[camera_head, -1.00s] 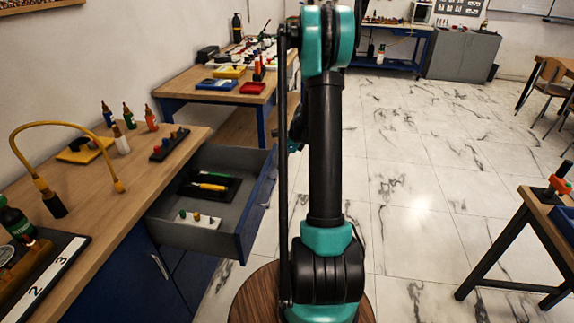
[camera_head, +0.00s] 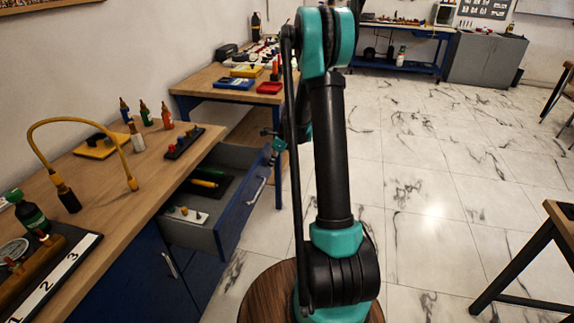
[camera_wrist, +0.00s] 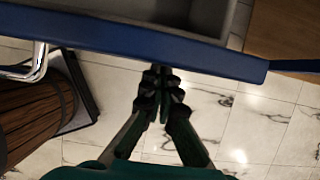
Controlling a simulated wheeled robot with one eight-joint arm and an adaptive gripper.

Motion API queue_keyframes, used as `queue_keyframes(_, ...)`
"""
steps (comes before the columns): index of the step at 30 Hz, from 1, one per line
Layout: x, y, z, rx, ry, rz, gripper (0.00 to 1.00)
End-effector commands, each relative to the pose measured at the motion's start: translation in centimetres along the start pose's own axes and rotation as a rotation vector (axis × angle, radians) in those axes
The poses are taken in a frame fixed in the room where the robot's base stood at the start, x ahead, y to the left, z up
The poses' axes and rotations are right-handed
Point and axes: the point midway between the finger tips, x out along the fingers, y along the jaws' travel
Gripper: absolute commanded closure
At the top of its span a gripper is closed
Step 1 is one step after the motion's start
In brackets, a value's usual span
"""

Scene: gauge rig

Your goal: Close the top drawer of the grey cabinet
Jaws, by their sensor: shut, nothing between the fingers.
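The open drawer (camera_head: 205,238) has grey insides and a blue front with a silver handle (camera_head: 257,190). It sticks out under the wooden top of a blue cabinet (camera_head: 130,275). The drawer front also crosses the top of the wrist view (camera_wrist: 150,42). My gripper (camera_head: 269,134) is by the far end of the drawer front, partly hidden by my arm. In the wrist view my gripper (camera_wrist: 160,78) is shut and empty, with its fingertips close to the front's edge. I cannot tell whether they touch. The handle is left of the fingers there.
The drawer holds a dark tray with pens and a white plate (camera_head: 187,216). A yellow hooked tube (camera_head: 85,121), bottles and a green bottle (camera_head: 30,215) stand on the wooden top. A low grey cabinet (camera_head: 485,60) stands at the back.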

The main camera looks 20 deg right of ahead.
Motion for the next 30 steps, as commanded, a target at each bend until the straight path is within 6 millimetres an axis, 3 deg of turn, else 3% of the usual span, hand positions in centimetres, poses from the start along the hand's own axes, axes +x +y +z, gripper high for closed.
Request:
queue_keyframes(1,0.7,0.1,1.6,-0.005,0.000,0.002,1.00)
queue_keyframes(9,3.4,0.2,8.5,-0.005,0.000,0.001,1.00)
queue_keyframes(18,6.2,0.1,15.4,-0.003,0.000,0.000,1.00)
queue_keyframes(24,7.4,0.1,18.5,-0.001,0.000,0.000,1.00)
queue_keyframes(30,8.1,0.1,20.1,-0.001,0.000,0.000,1.00)
